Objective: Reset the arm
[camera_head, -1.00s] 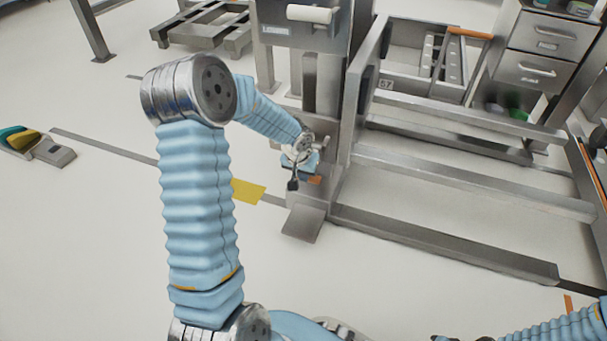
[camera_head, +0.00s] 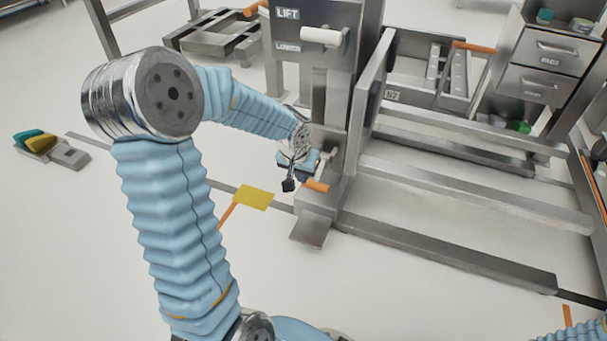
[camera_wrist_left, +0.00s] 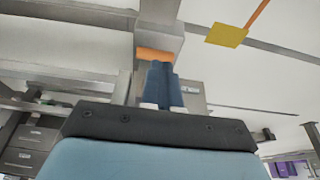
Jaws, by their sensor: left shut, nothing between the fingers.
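My left arm comes in from the lower left in a light blue sleeve and bends over towards the lift column. My left gripper (camera_head: 311,160) is at its end, just in front of the lift's lower post. Its blue fingers also show in the wrist view (camera_wrist_left: 161,82), shut together with nothing between them. The grey lift (camera_head: 312,75) stands upright behind it, with a white handle (camera_head: 320,37) on its front. An orange part (camera_head: 317,186) shows just below the gripper near the lift's base. Contact with the lift cannot be told. My right gripper is not visible.
A metal frame with low rails (camera_head: 470,190) extends right of the lift. A drawer cabinet (camera_head: 545,62) stands at the back right. A yellow floor patch (camera_head: 254,197) lies left of the lift base. The floor at left is mostly clear, apart from a small coloured item (camera_head: 40,143).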

